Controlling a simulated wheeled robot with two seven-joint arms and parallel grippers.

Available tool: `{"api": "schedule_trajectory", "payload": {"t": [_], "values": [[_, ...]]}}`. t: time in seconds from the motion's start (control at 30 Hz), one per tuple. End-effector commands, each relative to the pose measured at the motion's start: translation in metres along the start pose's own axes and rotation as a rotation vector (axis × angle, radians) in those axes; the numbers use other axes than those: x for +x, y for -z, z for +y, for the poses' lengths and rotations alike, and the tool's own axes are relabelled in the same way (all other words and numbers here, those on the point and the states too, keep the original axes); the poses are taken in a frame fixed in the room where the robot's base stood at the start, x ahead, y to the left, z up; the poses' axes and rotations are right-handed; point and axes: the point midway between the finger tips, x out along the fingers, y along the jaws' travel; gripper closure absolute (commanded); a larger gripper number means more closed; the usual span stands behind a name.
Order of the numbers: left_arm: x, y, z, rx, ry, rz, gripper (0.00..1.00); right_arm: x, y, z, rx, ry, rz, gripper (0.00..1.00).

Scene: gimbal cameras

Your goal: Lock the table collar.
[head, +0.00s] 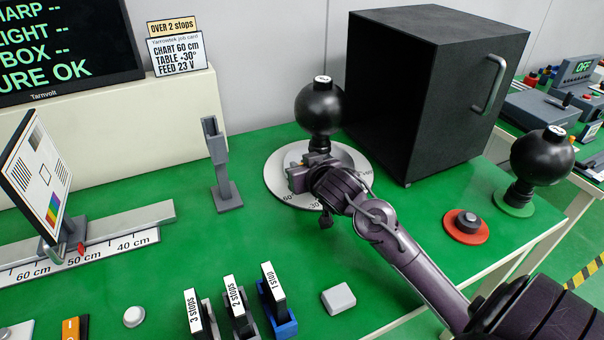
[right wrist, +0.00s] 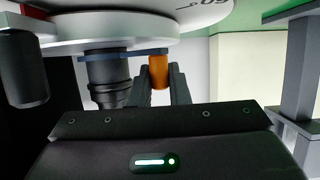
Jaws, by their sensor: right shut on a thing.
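The round white table (head: 275,172) has angle marks on its rim and carries a black ball-shaped camera (head: 320,105). A blue collar-like plate (right wrist: 120,52) and a black ribbed cylinder (right wrist: 108,75) are next to the knob. The table's rim (right wrist: 110,28) also shows there. I cannot tell whether the collar is locked. My left gripper is not in view.
A black box (head: 385,95) stands close behind the table. A grey post (head: 222,170) stands to the left. Stop cards (head: 272,285) stand in front; the green bench between is clear.

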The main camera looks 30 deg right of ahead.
Motion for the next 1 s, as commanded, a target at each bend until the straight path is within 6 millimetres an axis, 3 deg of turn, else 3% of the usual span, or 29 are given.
{"api": "schedule_trajectory", "payload": {"t": [0.1,0.27,0.3,0.47,0.77,1.0], "values": [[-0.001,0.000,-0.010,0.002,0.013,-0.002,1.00,0.000,0.001,-0.004,-0.005,0.006,0.002,1.00],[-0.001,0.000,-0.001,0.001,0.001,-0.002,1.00,0.000,0.001,-0.004,-0.004,0.007,0.002,1.00],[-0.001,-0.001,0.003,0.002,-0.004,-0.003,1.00,0.000,0.001,-0.004,-0.004,0.007,0.002,0.83],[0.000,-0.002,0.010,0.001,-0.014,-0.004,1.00,0.000,0.001,-0.004,-0.004,0.006,0.001,0.63],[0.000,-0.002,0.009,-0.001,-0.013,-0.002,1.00,-0.002,0.001,-0.004,-0.004,0.007,0.001,0.63],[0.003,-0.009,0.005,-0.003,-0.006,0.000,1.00,-0.035,0.000,-0.003,-0.002,0.007,-0.001,0.63]]}}
